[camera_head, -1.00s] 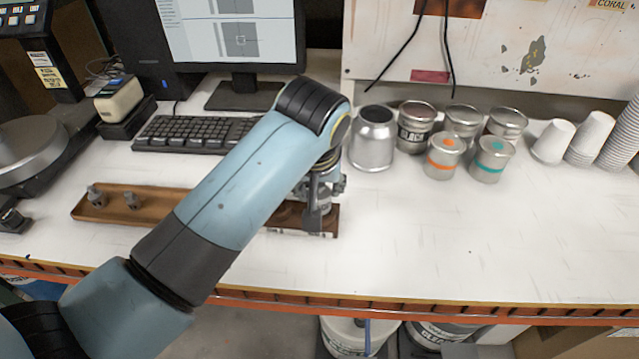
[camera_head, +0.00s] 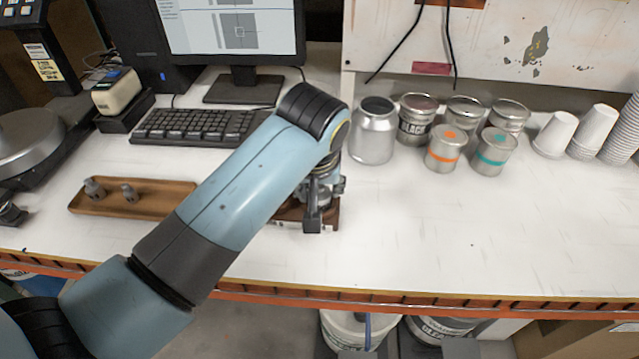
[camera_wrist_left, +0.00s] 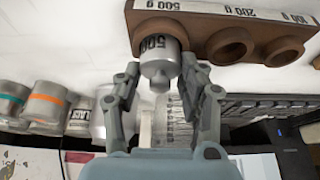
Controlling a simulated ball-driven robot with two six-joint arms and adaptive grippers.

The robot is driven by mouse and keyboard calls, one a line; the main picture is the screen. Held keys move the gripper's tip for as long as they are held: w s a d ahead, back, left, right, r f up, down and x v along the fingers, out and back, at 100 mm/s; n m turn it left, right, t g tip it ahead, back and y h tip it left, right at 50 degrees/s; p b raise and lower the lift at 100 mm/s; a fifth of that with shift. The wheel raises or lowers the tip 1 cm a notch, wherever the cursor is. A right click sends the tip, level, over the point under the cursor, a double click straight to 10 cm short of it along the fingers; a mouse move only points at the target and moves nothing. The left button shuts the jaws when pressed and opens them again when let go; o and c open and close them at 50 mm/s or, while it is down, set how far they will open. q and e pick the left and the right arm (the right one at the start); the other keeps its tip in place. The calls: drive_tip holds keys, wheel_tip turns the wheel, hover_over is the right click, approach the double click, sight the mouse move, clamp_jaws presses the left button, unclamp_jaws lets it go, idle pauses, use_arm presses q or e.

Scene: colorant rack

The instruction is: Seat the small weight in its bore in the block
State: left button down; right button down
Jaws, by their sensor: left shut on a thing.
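My left gripper (camera_wrist_left: 160,78) is shut on a metal weight marked 500 (camera_wrist_left: 157,52), with one finger on each side of its knob. The weight is at the 500 g end of the brown block (camera_wrist_left: 206,22), over or in that bore; its lower end is hidden, so I cannot tell how deep it sits. The bores by the 200 g and 100 g labels are empty. In the head view the left gripper (camera_head: 318,205) is at the block (camera_head: 288,212), largely behind my arm. Two smaller grey weights (camera_head: 93,188) (camera_head: 129,193) stand in a wooden tray (camera_head: 160,200). My right gripper is not in view.
A keyboard (camera_head: 195,126) and monitor (camera_head: 232,45) stand behind my arm. Several metal cans (camera_head: 373,132) and stacked white cups (camera_head: 590,132) stand at the back right. The table (camera_head: 450,245) is clear at the front right.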

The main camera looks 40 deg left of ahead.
use_arm(q)
drive_tip(key=c, duration=0.7)
unclamp_jaws()
drive_tip(key=shift+f, duration=0.1)
drive_tip(key=v, duration=0.7)
drive_tip(key=shift+r, duration=0.3)
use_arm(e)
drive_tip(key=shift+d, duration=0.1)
